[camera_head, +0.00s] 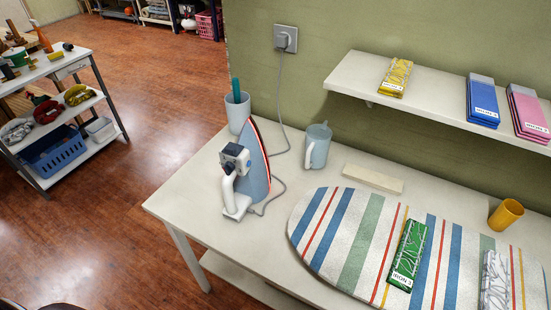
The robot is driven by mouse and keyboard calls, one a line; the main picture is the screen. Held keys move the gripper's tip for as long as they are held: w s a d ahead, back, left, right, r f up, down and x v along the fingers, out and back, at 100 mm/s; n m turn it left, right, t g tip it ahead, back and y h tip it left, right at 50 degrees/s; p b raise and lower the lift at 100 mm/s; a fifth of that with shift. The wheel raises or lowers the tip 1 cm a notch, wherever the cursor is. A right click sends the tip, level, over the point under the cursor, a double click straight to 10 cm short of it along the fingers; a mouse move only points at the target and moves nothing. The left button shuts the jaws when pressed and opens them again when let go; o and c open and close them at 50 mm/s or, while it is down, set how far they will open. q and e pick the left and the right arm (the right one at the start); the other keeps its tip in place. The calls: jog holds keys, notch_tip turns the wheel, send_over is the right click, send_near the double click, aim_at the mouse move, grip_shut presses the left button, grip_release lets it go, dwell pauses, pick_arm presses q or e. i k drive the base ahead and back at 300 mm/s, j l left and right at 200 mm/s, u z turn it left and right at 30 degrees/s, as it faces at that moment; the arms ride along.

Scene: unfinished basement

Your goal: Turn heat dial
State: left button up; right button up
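An iron (259,176) stands upright on its heel on the white table (189,204), left of the striped ironing board. Its soleplate side faces right and its white handle (229,187) faces left. A small dark blue and white part, which looks like the heat dial (235,158), sits on the iron's upper left side. The dial's markings are too small to read. A grey cord runs from the iron to a plug in the wall socket (286,38). Neither of my grippers is in view.
A grey cup (237,114) and a jug (317,149) stand behind the iron. The striped ironing board (336,232) holds green and white folded cloths. An orange cup (506,214) is at right. A shelf (430,97) overhangs the table's back.

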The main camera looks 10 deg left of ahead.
aim_at(228, 168)
jog(key=j+z, duration=0.8)
jog(key=z, duration=0.15)
jog(key=j+z, duration=0.5)
jog(key=k+j+z, duration=0.2)
jog(key=z, duration=0.25)
